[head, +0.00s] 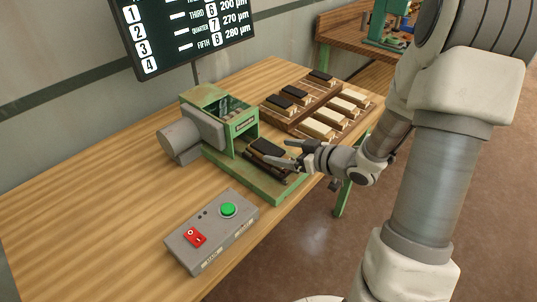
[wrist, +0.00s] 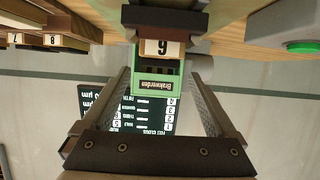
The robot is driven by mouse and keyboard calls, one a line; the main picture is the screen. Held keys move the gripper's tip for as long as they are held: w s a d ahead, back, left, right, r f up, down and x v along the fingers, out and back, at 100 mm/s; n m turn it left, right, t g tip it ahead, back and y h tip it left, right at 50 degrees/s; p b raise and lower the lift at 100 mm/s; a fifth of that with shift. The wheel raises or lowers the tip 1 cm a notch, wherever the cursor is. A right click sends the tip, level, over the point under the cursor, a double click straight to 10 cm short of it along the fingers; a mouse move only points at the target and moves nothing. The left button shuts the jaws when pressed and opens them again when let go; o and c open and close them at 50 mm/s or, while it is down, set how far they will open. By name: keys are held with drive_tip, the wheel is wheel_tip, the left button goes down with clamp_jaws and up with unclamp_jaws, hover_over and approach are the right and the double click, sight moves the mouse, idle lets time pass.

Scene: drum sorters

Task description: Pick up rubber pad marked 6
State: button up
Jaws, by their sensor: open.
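The rubber pad marked 6 (wrist: 165,20) is a dark block with a pale number label, seen upside down at the top of the wrist view. It sits at the front of the green machine (wrist: 158,85). In the head view a dark pad (head: 266,147) lies at the mouth of the green machine (head: 246,122), partly behind my fingers. My gripper (head: 281,152) is open and empty, close in front of that pad. In the wrist view the open jaws (wrist: 160,82) have the label above and between them. I cannot tell whether a finger touches the pad.
A wooden rack (head: 290,122) with several dark and cream blocks stands behind the machine. A grey control box (head: 212,232) with a green button and red switch is at the front. A dark sign (head: 180,35) hangs on the wall. The table's left side is clear.

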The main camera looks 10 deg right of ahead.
sight(270, 149)
drive_tip(key=shift+b+x, duration=0.5)
drive_tip(key=shift+x, duration=2.3)
drive_tip(key=shift+c, duration=0.3)
clamp_jaws()
